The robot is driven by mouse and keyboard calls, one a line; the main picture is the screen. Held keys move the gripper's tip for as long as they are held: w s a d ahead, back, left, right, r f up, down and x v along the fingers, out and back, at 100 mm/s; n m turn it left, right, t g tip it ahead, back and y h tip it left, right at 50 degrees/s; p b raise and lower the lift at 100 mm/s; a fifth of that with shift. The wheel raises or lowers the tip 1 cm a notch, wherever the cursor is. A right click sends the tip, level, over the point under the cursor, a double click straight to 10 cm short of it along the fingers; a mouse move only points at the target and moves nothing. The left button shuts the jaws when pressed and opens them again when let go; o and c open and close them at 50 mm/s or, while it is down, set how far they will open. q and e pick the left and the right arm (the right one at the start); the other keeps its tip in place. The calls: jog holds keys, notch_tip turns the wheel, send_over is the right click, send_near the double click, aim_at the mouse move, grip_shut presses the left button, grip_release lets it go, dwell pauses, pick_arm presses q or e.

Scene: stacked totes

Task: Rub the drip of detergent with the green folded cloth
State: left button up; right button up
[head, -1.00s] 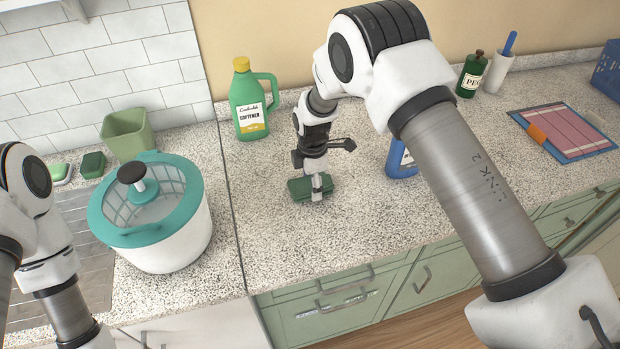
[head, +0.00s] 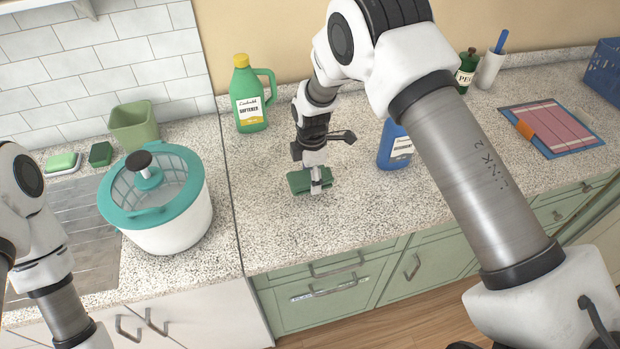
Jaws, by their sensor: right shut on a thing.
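The green folded cloth (head: 300,182) lies on or just above the speckled counter, left of the blue detergent bottle. My right gripper (head: 318,188) points down and is shut on the cloth. The blue detergent bottle (head: 393,150) stands behind my right arm and is partly hidden by it. No drip of detergent shows; the cloth and gripper may cover it. My left arm is at the left edge, and its gripper is out of view.
A green softener bottle (head: 249,105) stands by the wall. A white and teal salad spinner (head: 180,226) stands to the left, with a green container (head: 134,128) behind it. The counter in front of the cloth is clear.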

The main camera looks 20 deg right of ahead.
jog(key=shift+r+p, duration=1.25)
jog(key=shift+r, duration=0.85)
